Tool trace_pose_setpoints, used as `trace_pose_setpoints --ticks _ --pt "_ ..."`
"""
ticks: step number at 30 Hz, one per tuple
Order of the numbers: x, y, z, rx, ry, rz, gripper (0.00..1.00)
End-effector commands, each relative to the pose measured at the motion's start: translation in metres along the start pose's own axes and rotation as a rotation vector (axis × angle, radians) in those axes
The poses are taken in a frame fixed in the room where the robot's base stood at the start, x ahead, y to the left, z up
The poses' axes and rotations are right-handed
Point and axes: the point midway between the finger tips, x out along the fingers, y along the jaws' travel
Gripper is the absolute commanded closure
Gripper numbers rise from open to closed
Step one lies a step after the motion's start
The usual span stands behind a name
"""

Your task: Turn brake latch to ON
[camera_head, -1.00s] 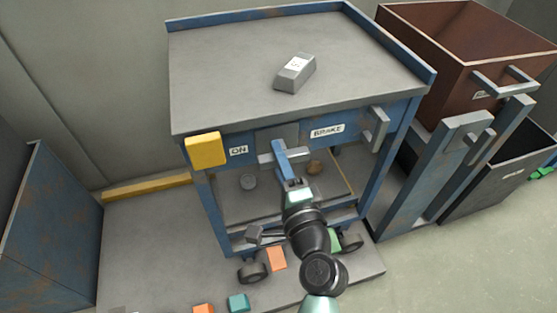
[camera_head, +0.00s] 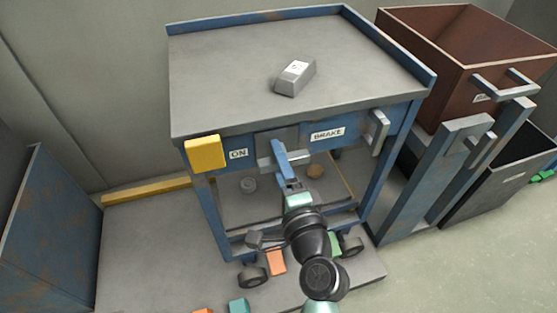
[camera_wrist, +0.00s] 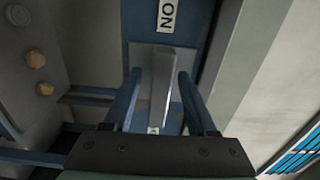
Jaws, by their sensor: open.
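The cart (camera_head: 178,128) has a blue front with a white ON label (camera_head: 239,154) at left and a BRAKE label (camera_head: 327,134) at right. The grey brake latch (camera_head: 265,162) sits on the front between the labels, partly hidden by my gripper. My gripper (camera_head: 278,147) is open at the latch, its blue fingers reaching up to it. In the wrist view, the latch's grey bar (camera_wrist: 162,85) runs lengthwise between the two fingers (camera_wrist: 160,78), with a gap visible on each side. The ON label (camera_wrist: 167,14) lies just past the bar's far end.
A grey block (camera_head: 295,77) lies on the cart top. A yellow block (camera_head: 205,153) is at the front left corner and a grey handle (camera_head: 377,131) at the front right. A brown bin (camera_head: 455,90) stands at right. Small coloured blocks (camera_head: 277,262) lie below.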

Motion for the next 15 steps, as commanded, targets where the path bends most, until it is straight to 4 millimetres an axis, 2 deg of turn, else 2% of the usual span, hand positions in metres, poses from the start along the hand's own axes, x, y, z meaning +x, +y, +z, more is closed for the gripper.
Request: trace_pose_setpoints --ticks 5,8,15 --pt "-0.003 0.000 0.000 0.002 0.000 0.000 0.43" --pt "-0.013 0.000 -0.001 0.002 0.002 0.001 0.43" --pt "-0.060 0.000 -0.001 0.002 0.004 0.004 0.43"
